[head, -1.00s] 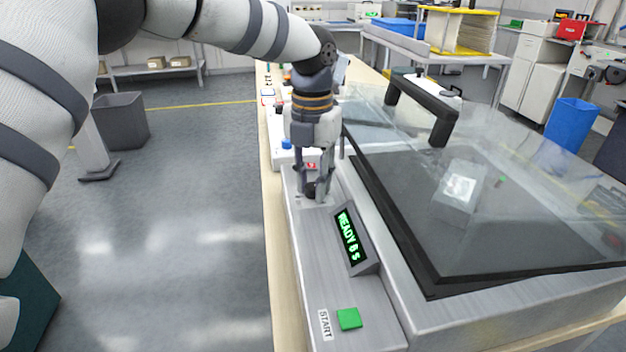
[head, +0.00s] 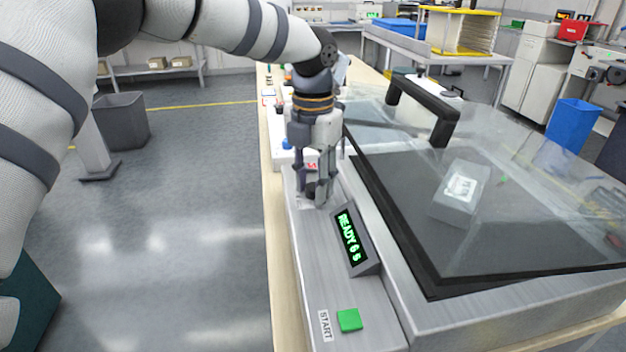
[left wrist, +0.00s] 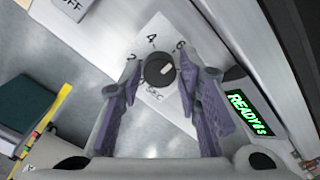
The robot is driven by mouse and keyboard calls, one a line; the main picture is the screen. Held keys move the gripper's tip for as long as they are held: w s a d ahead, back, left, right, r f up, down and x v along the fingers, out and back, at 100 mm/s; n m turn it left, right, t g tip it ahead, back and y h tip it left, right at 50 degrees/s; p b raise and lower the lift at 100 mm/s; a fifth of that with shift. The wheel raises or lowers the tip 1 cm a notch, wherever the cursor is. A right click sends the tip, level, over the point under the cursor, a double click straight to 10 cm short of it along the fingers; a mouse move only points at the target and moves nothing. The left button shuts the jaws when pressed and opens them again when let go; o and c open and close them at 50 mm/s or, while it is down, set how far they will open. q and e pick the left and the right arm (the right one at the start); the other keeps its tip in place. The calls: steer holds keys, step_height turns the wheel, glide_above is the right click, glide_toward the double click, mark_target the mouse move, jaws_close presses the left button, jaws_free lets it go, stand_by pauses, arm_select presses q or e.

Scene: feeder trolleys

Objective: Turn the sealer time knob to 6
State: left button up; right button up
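The time knob (left wrist: 154,74) is dark and round with a white pointer mark, which points right and slightly up in the left wrist view. The dial numbers 2, 4 and 6 show around it; the 6 (left wrist: 180,45) is above right. The sealer display (head: 350,238) reads "READY 6 S" in green. The sealer (head: 310,270) has a grey metal front panel. My right gripper is out of view.
A green START button (head: 349,320) sits on the near panel. The sealer's clear lid (head: 540,170) with a black handle (head: 430,105) lies to the right of my gripper. A grey bin (head: 122,120) stands on open floor at left.

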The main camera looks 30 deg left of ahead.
mark_target(313, 187)
arm_select(q)
steer(key=shift+o, duration=0.3)
step_height(313, 187, up, 12)
stand_by(0.6)
